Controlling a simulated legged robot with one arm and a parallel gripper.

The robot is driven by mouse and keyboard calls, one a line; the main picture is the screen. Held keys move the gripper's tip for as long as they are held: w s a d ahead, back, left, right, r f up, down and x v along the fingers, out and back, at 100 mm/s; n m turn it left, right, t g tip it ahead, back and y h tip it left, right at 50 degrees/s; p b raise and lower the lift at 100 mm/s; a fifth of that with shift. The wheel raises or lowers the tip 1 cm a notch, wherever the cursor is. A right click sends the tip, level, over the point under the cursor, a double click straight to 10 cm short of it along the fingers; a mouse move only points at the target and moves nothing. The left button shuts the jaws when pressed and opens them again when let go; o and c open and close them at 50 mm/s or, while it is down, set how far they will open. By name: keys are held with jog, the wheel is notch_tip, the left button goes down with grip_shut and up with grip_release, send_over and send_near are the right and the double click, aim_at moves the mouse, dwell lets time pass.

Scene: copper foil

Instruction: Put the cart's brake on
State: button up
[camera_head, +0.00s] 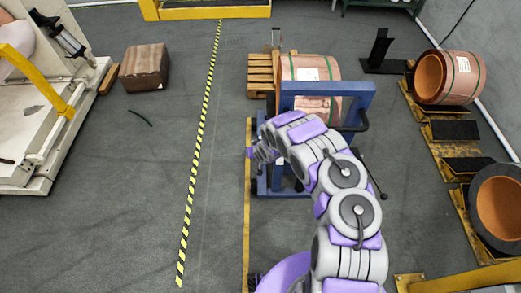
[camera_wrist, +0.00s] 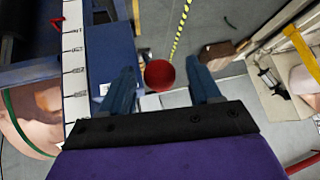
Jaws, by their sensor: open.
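The blue cart (camera_head: 352,88) stands at the centre of the head view and carries a copper foil roll (camera_head: 310,68). Much of its near side is hidden behind my arm. My gripper (camera_head: 250,152) is at the cart's left side, above the yellow floor edge. In the wrist view my gripper (camera_wrist: 165,85) is open, with its two blue fingers apart. A red ball knob (camera_wrist: 159,74) shows between the fingertips; I cannot tell whether it touches them. The cart's blue frame (camera_wrist: 28,72) and the copper roll (camera_wrist: 25,125) are at the left there.
A white scale strip (camera_wrist: 74,60) runs beside the fingers. Copper rolls (camera_head: 450,78) on pallets line the right. A brown box (camera_head: 146,67) and a white machine (camera_head: 35,150) stand left. The floor around the striped line (camera_head: 200,130) is mostly clear.

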jog(key=p+v, duration=0.1)
jog(key=v, duration=1.2)
jog(key=shift+s+r+p, duration=0.15)
jog(key=shift+r+p, duration=0.2)
jog(key=shift+p, duration=0.05)
